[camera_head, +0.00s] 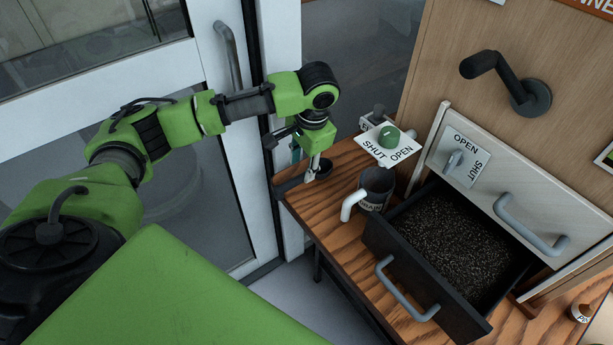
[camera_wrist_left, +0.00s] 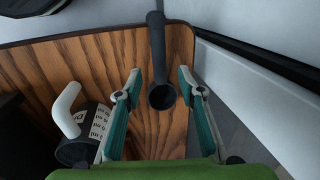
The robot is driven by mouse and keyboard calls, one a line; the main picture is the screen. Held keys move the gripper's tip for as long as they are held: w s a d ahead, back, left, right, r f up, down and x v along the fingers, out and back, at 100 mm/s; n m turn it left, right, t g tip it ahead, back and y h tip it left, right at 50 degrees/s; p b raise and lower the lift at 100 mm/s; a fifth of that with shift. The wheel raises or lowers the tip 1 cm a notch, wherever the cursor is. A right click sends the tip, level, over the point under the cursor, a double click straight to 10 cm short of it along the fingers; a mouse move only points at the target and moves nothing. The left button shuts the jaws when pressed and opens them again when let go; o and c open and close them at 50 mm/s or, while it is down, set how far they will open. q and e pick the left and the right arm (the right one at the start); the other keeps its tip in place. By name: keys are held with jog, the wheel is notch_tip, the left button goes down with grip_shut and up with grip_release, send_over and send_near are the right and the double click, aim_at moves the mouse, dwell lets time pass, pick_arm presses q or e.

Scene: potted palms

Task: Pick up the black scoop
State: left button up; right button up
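The black scoop (camera_wrist_left: 157,50) lies on the wooden table in the left wrist view, its round bowl toward me and its handle pointing away. It also shows in the head view as a dark shape (camera_head: 288,186) at the table's left corner, partly hidden by the gripper. My left gripper (camera_wrist_left: 160,80) is open, with one teal-padded finger on each side of the scoop and a gap on both sides. In the head view my left gripper (camera_head: 312,168) points down over the scoop. My right gripper is not in view.
A dark mug (camera_head: 377,184) with a white handle stands right of the scoop. An open drawer (camera_head: 384,235) full of dark grains is beyond it. A green knob (camera_head: 389,137) on an OPEN/SHUT plate is behind. A glass door (camera_head: 225,140) borders the table's left edge.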

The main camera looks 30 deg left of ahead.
aim_at(301, 177)
pick_arm(q)
jog(key=shift+w+a+f, duration=0.1)
jog(key=shift+a+f, duration=0.05)
jog(key=shift+f, duration=0.75)
jog(key=shift+w+a+f, duration=0.1)
jog(key=shift+a+f, duration=0.05)
jog(key=shift+f, duration=0.75)
jog(key=shift+w+a+f, duration=0.1)
jog(key=shift+a+f, duration=0.05)
jog(key=shift+f, duration=0.75)
grip_shut()
